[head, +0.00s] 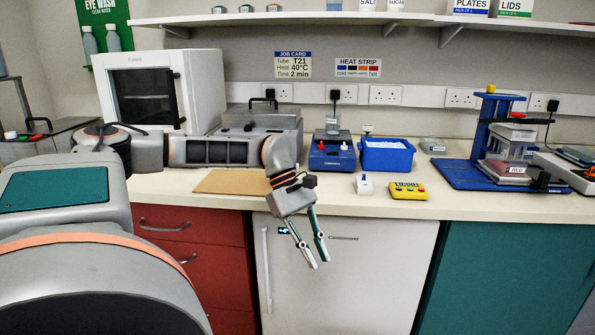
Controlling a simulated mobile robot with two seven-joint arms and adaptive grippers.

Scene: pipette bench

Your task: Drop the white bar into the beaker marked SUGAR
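A label reading SUGAR (396,3) shows on the high shelf at the top edge of the head view; most of what bears it is cut off, so I cannot tell its shape. A clear glass vessel (332,121) stands on the blue stirrer-like device (332,153) on the bench; I cannot read a mark on it. I cannot make out the white bar. My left gripper (319,265) hangs in front of the white cabinet, below the bench edge, fingers pointing down. Its fingers are apart with nothing visible between them. My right gripper is out of view.
A blue tub (386,155), a small white device (364,185) and a yellow box (408,191) stand right of the stirrer. A brown board (230,182) lies left. A blue press stand (484,130) is farther right. A SALT label (368,3) is beside SUGAR.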

